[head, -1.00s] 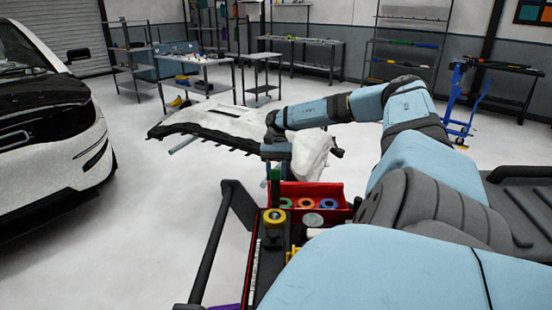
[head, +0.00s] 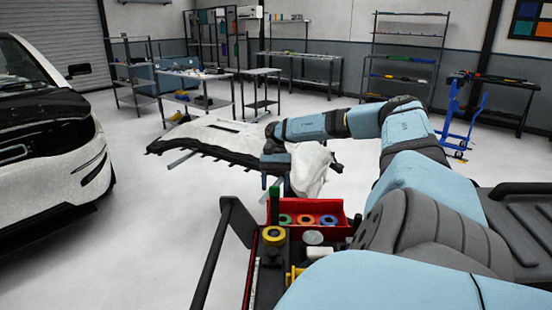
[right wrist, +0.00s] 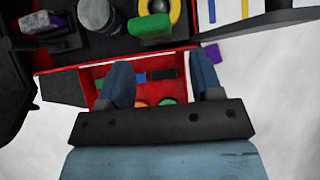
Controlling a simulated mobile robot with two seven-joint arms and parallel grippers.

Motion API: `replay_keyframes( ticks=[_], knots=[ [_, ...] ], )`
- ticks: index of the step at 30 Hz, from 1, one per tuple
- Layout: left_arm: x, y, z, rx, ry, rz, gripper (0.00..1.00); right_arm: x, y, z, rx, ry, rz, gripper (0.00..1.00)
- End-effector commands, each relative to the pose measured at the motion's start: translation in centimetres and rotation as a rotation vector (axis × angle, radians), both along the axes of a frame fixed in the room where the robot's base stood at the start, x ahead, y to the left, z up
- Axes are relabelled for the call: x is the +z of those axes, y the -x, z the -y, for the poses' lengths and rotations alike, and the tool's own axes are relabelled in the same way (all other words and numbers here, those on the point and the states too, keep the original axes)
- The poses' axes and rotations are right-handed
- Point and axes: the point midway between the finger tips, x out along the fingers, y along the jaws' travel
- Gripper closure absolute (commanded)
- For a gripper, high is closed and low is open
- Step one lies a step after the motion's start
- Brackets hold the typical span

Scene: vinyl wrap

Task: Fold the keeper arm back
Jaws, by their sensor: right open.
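My right gripper (head: 276,186) is open and empty. It hangs above the red tray (head: 335,207) at the far end of the tool cart. In the right wrist view its two fingers (right wrist: 160,75) point down over that tray, apart from each other. I cannot tell which part is the keeper arm. My left gripper is not in view.
The tray holds several coloured rings. A yellow roll (head: 273,236) and a grey round item (head: 313,237) sit nearer on the cart. A white panel with a dark edge (head: 215,138) lies behind the gripper. A car (head: 50,130) stands left; open floor lies between.

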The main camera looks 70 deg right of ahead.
Motion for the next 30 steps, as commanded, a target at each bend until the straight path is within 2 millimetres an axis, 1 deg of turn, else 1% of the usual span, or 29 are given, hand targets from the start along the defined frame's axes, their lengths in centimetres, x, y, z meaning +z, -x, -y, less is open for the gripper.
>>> replay_keyframes(
  ticks=[1, 6, 11, 12, 17, 23, 29, 30],
  knots=[
    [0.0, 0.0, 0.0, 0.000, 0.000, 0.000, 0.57, 0.9, -0.4, 0.7, -0.002, -0.001, 0.005, 0.40],
    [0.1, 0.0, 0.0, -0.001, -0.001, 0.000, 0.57, 4.2, -1.3, 3.1, -0.003, -0.003, 0.006, 0.40],
    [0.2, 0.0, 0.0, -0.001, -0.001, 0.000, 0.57, 7.0, -2.1, 5.3, -0.002, -0.006, 0.005, 0.40],
    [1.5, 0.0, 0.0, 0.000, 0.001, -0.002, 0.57, 8.0, -2.1, 5.6, -0.002, -0.004, 0.003, 0.40],
    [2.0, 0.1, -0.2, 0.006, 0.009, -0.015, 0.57, 8.8, -2.4, 6.4, -0.001, -0.003, 0.000, 0.40],
    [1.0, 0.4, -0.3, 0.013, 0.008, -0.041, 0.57, 8.8, -2.5, 6.7, 0.001, -0.003, -0.002, 0.40],
    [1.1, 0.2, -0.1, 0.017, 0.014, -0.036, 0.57, 8.7, -2.5, 6.7, 0.000, -0.001, -0.002, 0.40],
    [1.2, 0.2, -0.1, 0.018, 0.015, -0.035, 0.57, 8.7, -2.5, 6.7, 0.000, -0.001, -0.003, 0.45]
  ],
)
